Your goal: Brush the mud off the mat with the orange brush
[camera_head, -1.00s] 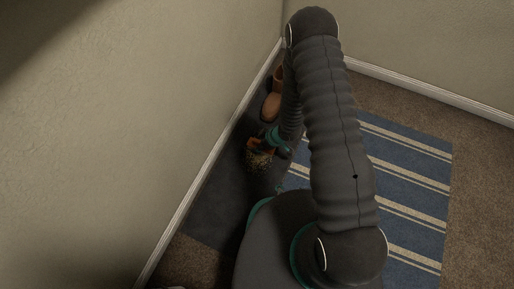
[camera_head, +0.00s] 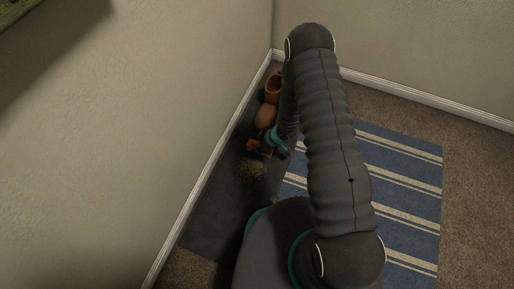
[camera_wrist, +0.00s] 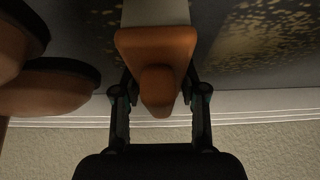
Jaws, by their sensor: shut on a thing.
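The orange brush (camera_head: 254,146) is in my gripper (camera_head: 271,145), close to the boots. In the wrist view my gripper (camera_wrist: 160,103) is shut on the brush's orange body (camera_wrist: 156,48), with a pale part of it running to the top edge. I cannot tell whether it touches the mat. The dark grey mat (camera_head: 207,222) lies along the left wall. A speckled tan patch of mud (camera_head: 252,171) lies on it, just nearer than the brush. In the wrist view mud (camera_wrist: 245,48) shows right of the brush, with fainter specks at upper left.
Two brown boots, one nearer (camera_head: 265,115) and one farther (camera_head: 273,84), stand at the mat's far end, and show left of the brush in the wrist view. The wall and white baseboard (camera_head: 225,132) border the mat. A blue striped rug (camera_head: 400,195) lies to the right.

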